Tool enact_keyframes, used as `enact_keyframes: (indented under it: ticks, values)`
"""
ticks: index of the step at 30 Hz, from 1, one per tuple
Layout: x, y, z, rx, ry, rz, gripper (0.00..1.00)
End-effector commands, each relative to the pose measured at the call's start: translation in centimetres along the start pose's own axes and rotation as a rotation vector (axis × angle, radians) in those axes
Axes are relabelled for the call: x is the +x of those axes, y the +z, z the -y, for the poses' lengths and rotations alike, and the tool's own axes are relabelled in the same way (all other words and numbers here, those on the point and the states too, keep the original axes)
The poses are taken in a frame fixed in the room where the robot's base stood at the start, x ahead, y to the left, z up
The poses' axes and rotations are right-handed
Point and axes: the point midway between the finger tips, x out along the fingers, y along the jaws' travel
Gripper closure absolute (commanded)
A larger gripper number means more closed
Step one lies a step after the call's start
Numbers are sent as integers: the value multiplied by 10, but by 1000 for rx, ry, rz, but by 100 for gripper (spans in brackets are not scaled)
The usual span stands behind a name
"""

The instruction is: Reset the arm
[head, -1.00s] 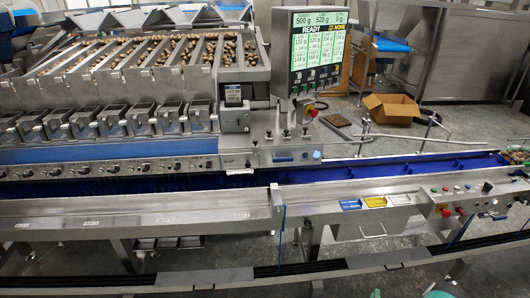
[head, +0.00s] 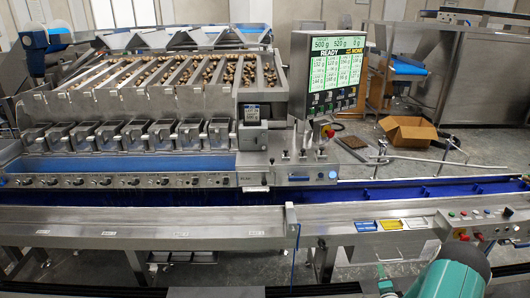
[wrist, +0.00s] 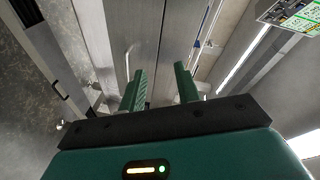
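My gripper (wrist: 160,90) shows in the wrist view with its two green fingers standing apart and nothing between them. It is open and points toward metal panels and pipes. In the head view a teal and dark part of my arm (head: 450,275) shows at the lower right, in front of the conveyor's near rail. The fingers are not visible in the head view. No clamshell tray can be made out in either current view.
A weighing machine with sloped channels of brown pieces (head: 180,75) stands at the back left. A display (head: 327,75) reads READY. A blue conveyor (head: 400,190) runs across behind a metal rail (head: 150,220). An open cardboard box (head: 408,133) sits on the floor behind.

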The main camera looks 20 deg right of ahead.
Motion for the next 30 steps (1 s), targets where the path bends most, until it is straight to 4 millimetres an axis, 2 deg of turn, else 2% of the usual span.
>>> enact_keyframes:
  ticks: [1, 6, 10, 14, 19, 23, 30]
  values:
    - [11, 0, 25, -56, 15, 26, 68]
    - [30, 7, 94, -233, 94, 104, 68]
    - [35, 16, 147, -363, 148, 160, 68]
    - [31, 27, 200, -485, 197, 214, 68]
    - [11, 44, 267, -632, 253, 285, 68]
    - [-14, 59, 315, -734, 288, 342, 68]
    - [-81, 87, 389, -899, 337, 459, 68]
